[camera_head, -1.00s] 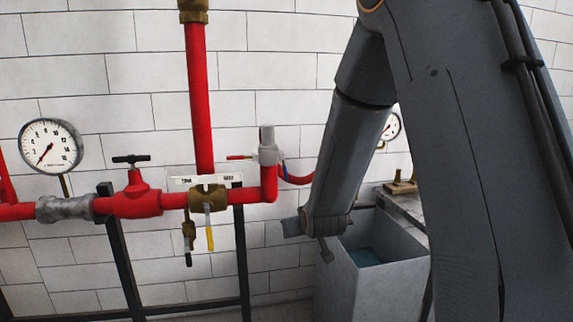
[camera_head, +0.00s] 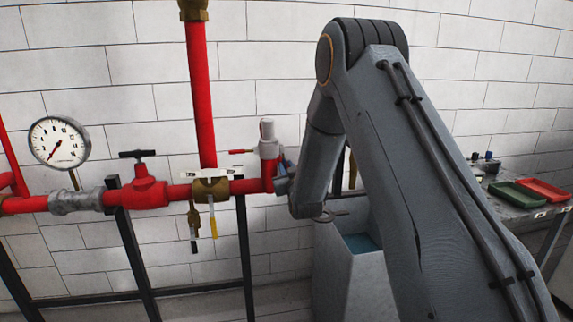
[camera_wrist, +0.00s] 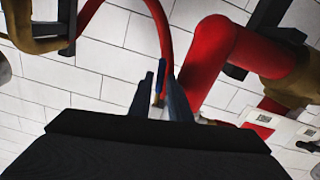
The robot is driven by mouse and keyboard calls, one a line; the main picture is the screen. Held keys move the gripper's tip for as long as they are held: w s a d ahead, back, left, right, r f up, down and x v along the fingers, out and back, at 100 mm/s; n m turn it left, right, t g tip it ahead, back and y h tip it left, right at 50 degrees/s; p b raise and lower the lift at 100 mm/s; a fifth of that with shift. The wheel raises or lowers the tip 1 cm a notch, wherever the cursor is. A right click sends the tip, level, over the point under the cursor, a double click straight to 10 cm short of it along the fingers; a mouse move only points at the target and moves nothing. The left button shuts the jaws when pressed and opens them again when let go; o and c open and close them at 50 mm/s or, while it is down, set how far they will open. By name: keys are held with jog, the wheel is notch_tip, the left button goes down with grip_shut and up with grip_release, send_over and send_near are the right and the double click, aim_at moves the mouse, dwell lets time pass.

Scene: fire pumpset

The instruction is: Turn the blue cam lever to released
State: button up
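My gripper (camera_head: 283,178) is at the right end of the red pipework in the head view, beside the grey fitting (camera_head: 268,140). In the wrist view, its dark body fills the bottom and two narrow bluish fingers (camera_wrist: 165,85) reach up, their tips close together. A brighter blue strip, apparently the blue cam lever (camera_wrist: 161,73), shows at the fingertips. I cannot tell whether the fingers touch or grip it. In the head view, the lever is mostly hidden behind my gripper. The red hose (camera_wrist: 165,35) runs just beyond the fingertips.
A red pipe elbow (camera_wrist: 215,50) is close right of the fingers. A red valve (camera_head: 145,190), a gauge (camera_head: 58,144) and a brass valve with a yellow handle (camera_head: 213,222) lie left. A grey tank (camera_head: 350,275) stands below. A bench with green (camera_head: 518,195) and red trays (camera_head: 543,189) is right.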

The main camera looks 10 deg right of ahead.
jog(key=shift+w, duration=0.65)
grip_shut()
jog(key=shift+d, duration=0.1)
